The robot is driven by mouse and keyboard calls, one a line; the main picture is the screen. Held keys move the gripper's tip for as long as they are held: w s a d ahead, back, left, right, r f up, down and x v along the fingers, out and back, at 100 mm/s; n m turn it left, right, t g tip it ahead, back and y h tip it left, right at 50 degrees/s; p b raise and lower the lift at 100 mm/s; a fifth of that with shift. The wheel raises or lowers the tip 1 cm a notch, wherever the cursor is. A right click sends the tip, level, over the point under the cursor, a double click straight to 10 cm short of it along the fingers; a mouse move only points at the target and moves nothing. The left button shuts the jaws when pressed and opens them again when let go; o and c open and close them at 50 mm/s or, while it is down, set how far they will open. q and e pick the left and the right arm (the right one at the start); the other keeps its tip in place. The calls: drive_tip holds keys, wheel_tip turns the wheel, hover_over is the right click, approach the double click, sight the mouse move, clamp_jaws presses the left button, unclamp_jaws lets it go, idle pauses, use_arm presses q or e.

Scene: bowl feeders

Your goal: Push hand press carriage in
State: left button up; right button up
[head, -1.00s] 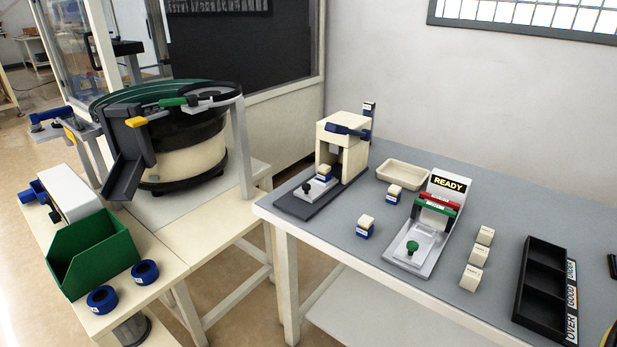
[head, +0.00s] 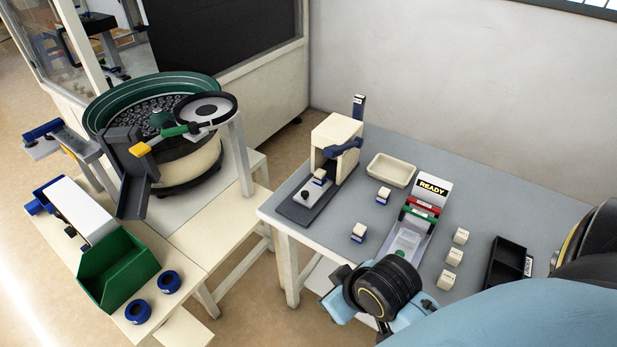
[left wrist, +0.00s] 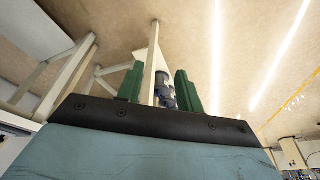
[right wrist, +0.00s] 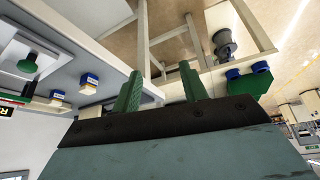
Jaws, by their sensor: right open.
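The hand press (head: 345,132) is a cream frame with a dark blue lever, at the left end of the grey table. Its carriage (head: 313,190) sticks out in front on a dark base. It has a dark knob (head: 305,196) and carries a cream-and-blue block (head: 320,176). My right arm comes in from the right in the head view; its fingers cannot be made out there. In the right wrist view my right gripper (right wrist: 160,88) has its green fingers apart and empty. In the left wrist view my left gripper (left wrist: 160,88) is open and empty; the head view does not show it.
A READY fixture (head: 405,235), a cream tray (head: 390,170), two blue-based blocks (head: 384,194), several cream blocks (head: 455,256) and a black bin (head: 503,268) are on the table. A bowl feeder (head: 185,160) and a green bin (head: 118,265) stand to the left, across a gap.

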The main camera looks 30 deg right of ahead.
use_arm(q)
wheel_tip(320, 180, down, 12)
drive_tip(key=s+f, duration=0.1)
drive_tip(key=s, duration=0.1)
use_arm(e)
drive_tip(key=w+d+t, duration=0.2)
drive_tip(key=w, duration=0.5)
drive_tip(key=m+t+h, duration=0.3)
drive_tip(key=m+t, duration=0.1)
drive_tip(key=t, duration=0.2)
approach(305, 193)
drive_tip(key=b+x, duration=0.3)
drive_tip(key=x, duration=0.4)
drive_tip(key=shift+w+d+f+b, duration=0.1)
drive_tip(key=shift+w+f+b, duration=0.05)
drive_tip(key=shift+w+b, duration=0.15)
use_arm(q)
drive_tip(key=s+a+f+g, duration=0.1)
drive_tip(key=s+a+f, duration=0.1)
drive_tip(key=s+f, duration=0.6)
drive_tip(key=s+a+f+g, duration=0.1)
drive_tip(key=s+a+f, duration=0.2)
drive_tip(key=s+f, duration=0.6)
wheel_tip(305, 193, down, 3)
drive_tip(key=shift+s+a+m, duration=0.2)
drive_tip(key=shift+s+m, duration=0.05)
drive_tip(key=shift+m, duration=0.05)
drive_tip(key=shift+a, duration=0.1)
use_arm(e)
clamp_jaws()
